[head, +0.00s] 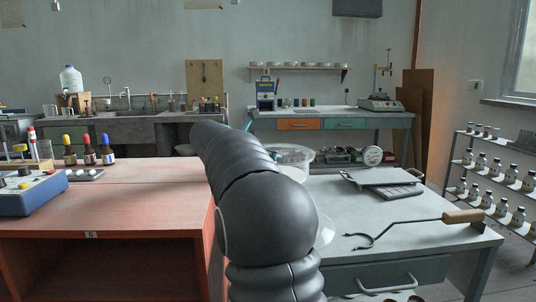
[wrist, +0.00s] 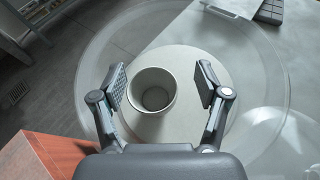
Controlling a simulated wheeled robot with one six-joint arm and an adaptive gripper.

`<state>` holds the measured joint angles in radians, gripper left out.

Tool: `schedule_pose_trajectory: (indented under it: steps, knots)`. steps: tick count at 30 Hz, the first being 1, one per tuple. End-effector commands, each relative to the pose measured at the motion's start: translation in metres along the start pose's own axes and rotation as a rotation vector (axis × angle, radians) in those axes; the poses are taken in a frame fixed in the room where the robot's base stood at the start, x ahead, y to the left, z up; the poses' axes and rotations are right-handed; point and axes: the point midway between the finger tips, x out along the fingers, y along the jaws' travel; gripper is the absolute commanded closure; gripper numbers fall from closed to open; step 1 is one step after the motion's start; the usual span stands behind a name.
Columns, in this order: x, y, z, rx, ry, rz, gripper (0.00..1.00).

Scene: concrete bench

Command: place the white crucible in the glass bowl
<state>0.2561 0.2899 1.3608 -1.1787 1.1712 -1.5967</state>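The white crucible (wrist: 152,91) is an open-topped cup seen from above in the wrist view. It appears to stand upright on the pale round floor of the glass bowl (wrist: 275,118), whose clear wall circles it. My gripper (wrist: 160,84) is open, with one finger on each side of the crucible. In the head view my dark arm hides the crucible and my gripper; a clear glass edge (head: 325,232) shows just right of the arm.
A clear glass container (head: 290,153) shows behind my arm. A red-orange bench (head: 110,207) with bottles and a blue device (head: 32,192) stands left.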

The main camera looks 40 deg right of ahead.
Motion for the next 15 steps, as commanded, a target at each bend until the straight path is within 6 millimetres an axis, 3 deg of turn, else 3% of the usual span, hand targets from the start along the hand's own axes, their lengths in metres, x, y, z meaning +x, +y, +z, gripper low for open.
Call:
schedule_pose_trajectory:
  steps: [11,15]
  knots:
    - [-0.004,0.002,0.004,-0.001,0.0,0.006,0.19]
    - [-0.016,0.003,0.011,-0.001,0.0,0.008,0.19]
